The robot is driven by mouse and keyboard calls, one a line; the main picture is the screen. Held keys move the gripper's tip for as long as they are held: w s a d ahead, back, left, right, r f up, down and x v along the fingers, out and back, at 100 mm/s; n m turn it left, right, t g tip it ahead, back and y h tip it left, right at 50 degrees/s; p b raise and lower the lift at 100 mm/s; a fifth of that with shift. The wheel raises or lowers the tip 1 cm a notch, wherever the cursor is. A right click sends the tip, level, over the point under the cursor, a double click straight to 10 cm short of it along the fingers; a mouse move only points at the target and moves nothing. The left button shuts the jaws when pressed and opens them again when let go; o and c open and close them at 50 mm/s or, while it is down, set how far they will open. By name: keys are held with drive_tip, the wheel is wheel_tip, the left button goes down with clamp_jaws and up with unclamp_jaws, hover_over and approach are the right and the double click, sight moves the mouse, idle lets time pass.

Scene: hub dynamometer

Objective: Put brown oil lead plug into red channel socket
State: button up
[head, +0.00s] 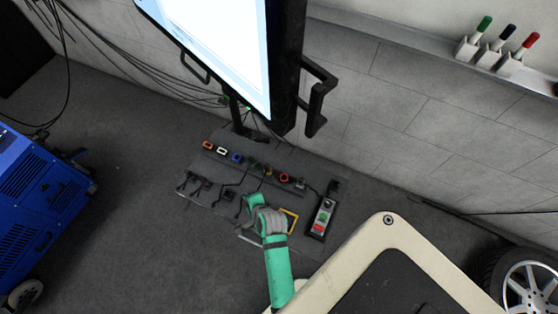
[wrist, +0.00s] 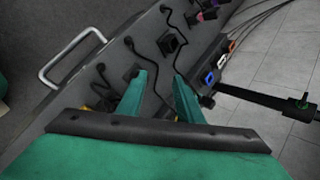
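My gripper (head: 257,205) is over the front of the grey connector panel (head: 222,211) in the head view. In the wrist view its two teal fingers (wrist: 160,75) stand apart, with a black cable showing between them and nothing clearly held. I cannot tell which plug is the brown one; my gripper hides part of the panel.
Orange (head: 207,145), white (head: 222,150) and blue (head: 237,157) sockets are at the row's left. A button box (head: 322,217) stands at the panel's right end. A monitor (head: 225,45) overhangs behind. A blue cabinet (head: 40,190) is at left; the floor between is clear.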

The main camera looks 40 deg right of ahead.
sight(270, 166)
drive_tip(key=w+d+r+m+g+y, duration=0.1)
drive_tip(key=d+r+m, duration=0.3)
drive_tip(key=d, duration=0.5)
drive_tip(key=w+d+r+m+g+y, duration=0.1)
drive_tip(key=w+d+r+m+y, duration=0.15)
drive_tip(key=d+m, duration=0.45)
drive_tip(key=shift+n+h, duration=0.35)
drive_tip(key=shift+n, duration=0.55)
drive_tip(key=shift+w+d+f, duration=0.1)
drive_tip(key=shift+w+f, duration=0.45)
drive_tip(key=shift+f, duration=0.7)
drive_tip(key=shift+w+d+f, duration=0.1)
drive_tip(key=shift+w+f, duration=0.4)
drive_tip(key=shift+f, duration=0.7)
drive_tip(key=shift+w+f, duration=0.55)
drive_tip(key=shift+f, duration=0.7)
clamp_jaws()
drive_tip(key=shift+r, duration=0.15)
drive_tip(key=shift+r, duration=2)
